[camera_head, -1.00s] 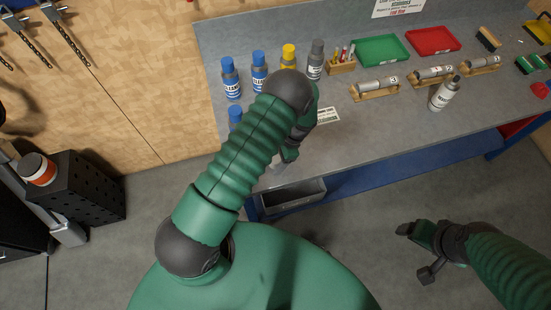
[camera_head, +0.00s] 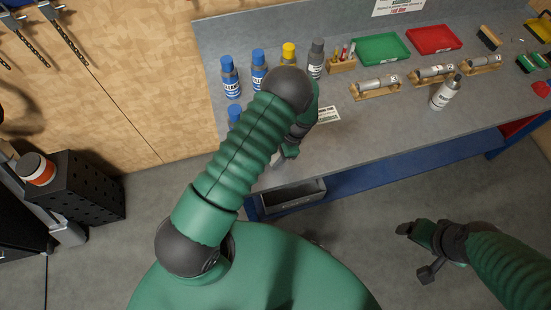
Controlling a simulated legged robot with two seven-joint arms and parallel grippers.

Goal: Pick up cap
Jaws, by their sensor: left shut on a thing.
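My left gripper (camera_head: 286,157) is at the bench's front edge, largely behind my own forearm. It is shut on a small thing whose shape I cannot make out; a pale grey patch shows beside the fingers. I cannot tell any loose cap apart in this view. A white bottle (camera_head: 442,96) with a dark top stands upright on the right part of the bench. Blue-capped bottles (camera_head: 230,78), a yellow-capped one (camera_head: 288,54) and a grey bottle (camera_head: 316,60) stand at the back left. My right gripper (camera_head: 414,252) is open and empty above the floor.
The grey bench (camera_head: 370,135) carries a green tray (camera_head: 381,49), a red tray (camera_head: 433,40), a wooden pen holder (camera_head: 342,66) and silver cylinders on wooden stands (camera_head: 376,86). A grey bin (camera_head: 293,195) sits below the front edge. The bench's front middle is clear.

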